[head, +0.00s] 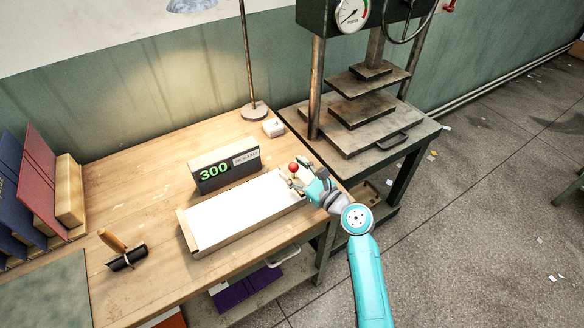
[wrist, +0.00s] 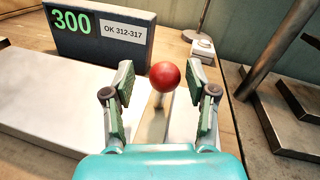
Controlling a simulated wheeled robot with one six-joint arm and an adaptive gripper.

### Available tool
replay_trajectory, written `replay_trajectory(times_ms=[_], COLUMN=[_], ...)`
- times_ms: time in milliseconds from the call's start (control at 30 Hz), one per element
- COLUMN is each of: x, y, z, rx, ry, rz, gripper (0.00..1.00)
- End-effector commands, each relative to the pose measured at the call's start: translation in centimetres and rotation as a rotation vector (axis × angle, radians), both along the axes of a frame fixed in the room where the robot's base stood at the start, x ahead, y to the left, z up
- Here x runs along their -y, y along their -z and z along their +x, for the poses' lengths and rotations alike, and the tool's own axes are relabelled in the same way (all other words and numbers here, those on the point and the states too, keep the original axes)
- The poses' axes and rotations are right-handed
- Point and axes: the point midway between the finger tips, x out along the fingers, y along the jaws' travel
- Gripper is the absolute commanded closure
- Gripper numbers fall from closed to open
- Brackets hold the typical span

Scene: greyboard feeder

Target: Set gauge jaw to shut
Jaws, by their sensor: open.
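The gauge is a dark box (head: 226,165) with a green readout of 300, and in the wrist view (wrist: 76,40) its label reads OK 312-317. A red ball knob (head: 293,167) stands at the right end of the white-topped tray (head: 187,232). In the wrist view the knob (wrist: 165,76) sits on a pale stem. My gripper (head: 298,182) is open, and in the wrist view its fingertips (wrist: 161,80) are on either side of the knob with gaps showing. I cannot tell how deep the knob is between them. The gauge jaw itself is not clearly distinguishable.
A small white block (head: 273,127) and a lamp stand base (head: 254,111) are behind, near the wall. A press (head: 362,110) stands at the right.

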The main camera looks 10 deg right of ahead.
Motion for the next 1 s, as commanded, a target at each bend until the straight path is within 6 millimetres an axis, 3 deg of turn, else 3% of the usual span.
replay_trajectory(times_ms=[500,700,1000], x=[4.6,5.2,5.3], y=[0.0,0.0,0.0], z=[-8.1,-9.4,-9.6], rx=[0.0,0.0,0.001], ry=[0.001,-0.001,-0.002], rz=[0.001,0.0,0.0], gripper=[0.43,0.43,0.43])
